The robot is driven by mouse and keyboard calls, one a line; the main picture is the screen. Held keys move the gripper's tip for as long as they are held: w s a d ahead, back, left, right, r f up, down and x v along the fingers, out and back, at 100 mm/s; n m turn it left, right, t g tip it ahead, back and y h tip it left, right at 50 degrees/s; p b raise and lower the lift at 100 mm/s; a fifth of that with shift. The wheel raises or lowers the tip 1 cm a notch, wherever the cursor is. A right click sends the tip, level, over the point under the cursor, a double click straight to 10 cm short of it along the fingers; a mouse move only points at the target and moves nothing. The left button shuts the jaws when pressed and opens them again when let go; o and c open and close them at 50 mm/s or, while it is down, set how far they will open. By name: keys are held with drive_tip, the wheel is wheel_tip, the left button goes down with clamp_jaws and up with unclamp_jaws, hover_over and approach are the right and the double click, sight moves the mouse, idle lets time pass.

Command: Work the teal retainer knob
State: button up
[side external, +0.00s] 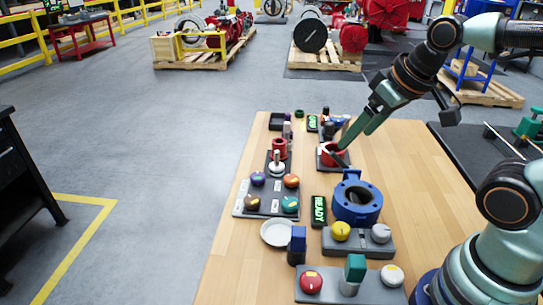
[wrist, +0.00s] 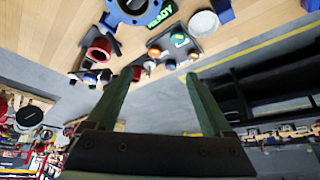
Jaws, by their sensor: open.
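The teal knob (side external: 290,204) sits at the right front corner of a dark grey panel (side external: 265,211), beside brown, orange and purple knobs. In the wrist view the teal knob (wrist: 180,40) shows beyond the fingertips, near the panel's edge. My gripper (side external: 342,147) is over the red ring-shaped part behind and right of the panel, apart from the teal knob. In the wrist view my gripper (wrist: 160,77) has its two green fingers spread, with nothing between them. Whether a fingertip touches the red part is unclear.
A red ring-shaped part (side external: 333,154) is under the gripper. A blue valve body (side external: 357,202), a READY sign (side external: 319,211) and a white dish (side external: 277,233) stand near the panel. Bare wood (side external: 415,165) lies at right.

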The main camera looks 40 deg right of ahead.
drive_tip(key=shift+w, duration=0.1)
drive_tip(key=n+g, duration=0.6)
drive_tip(key=n, duration=0.2)
hover_over(290, 202)
wheel_tip(290, 202, down, 10)
wheel_tip(290, 202, down, 12)
drive_tip(key=shift+f, duration=0.15)
drive_tip(key=shift+c, duration=0.3)
clamp_jaws()
